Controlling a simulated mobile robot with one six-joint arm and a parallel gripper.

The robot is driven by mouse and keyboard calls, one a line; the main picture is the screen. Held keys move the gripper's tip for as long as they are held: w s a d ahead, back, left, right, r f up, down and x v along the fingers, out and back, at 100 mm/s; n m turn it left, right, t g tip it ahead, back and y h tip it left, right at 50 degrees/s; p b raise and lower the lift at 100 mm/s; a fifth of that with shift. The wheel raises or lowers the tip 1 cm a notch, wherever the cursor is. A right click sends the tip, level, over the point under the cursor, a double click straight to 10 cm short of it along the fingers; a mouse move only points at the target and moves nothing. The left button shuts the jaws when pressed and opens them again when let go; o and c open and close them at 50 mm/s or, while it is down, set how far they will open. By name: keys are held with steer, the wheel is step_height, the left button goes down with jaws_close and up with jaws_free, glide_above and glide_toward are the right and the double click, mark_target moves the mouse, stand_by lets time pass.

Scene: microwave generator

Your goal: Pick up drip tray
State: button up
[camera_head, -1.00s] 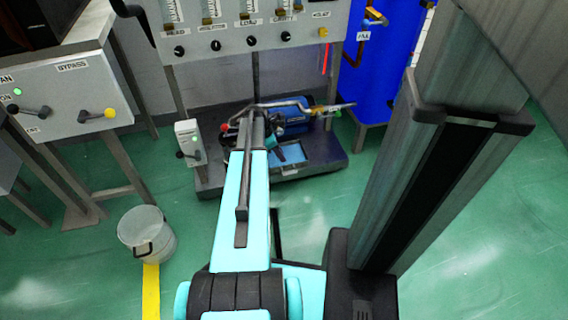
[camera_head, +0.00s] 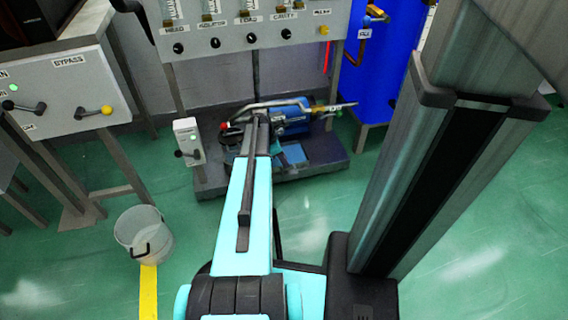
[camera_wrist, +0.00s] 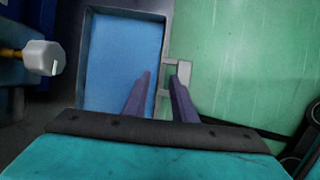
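The drip tray (camera_wrist: 124,50) is a shallow blue rectangular tray with a dark rim, at the upper middle of the wrist view. A pale grey bracket-shaped handle (camera_wrist: 177,62) stands out from its right side. My gripper (camera_wrist: 164,78) is open. Its left finger overlaps the tray's right inner part and its right finger overlaps the handle's outer part, so the tray's right rim lies between them in the picture. I cannot tell whether they touch. In the head view the tray (camera_head: 326,151) appears as a blue patch on the dark platform; my arm hides the gripper.
A white knob (camera_wrist: 44,58) on a brass stem is left of the tray. The dark platform (camera_head: 225,183) carries a blue pump (camera_head: 291,121) with pipes. A switch box (camera_head: 188,141) stands at its left. A bucket (camera_head: 143,235) is on the floor; green floor lies right of the tray.

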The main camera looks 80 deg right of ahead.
steer(key=shift+b+x, duration=0.65)
steer(key=shift+x, duration=0.8)
jaws_close()
stand_by(0.7)
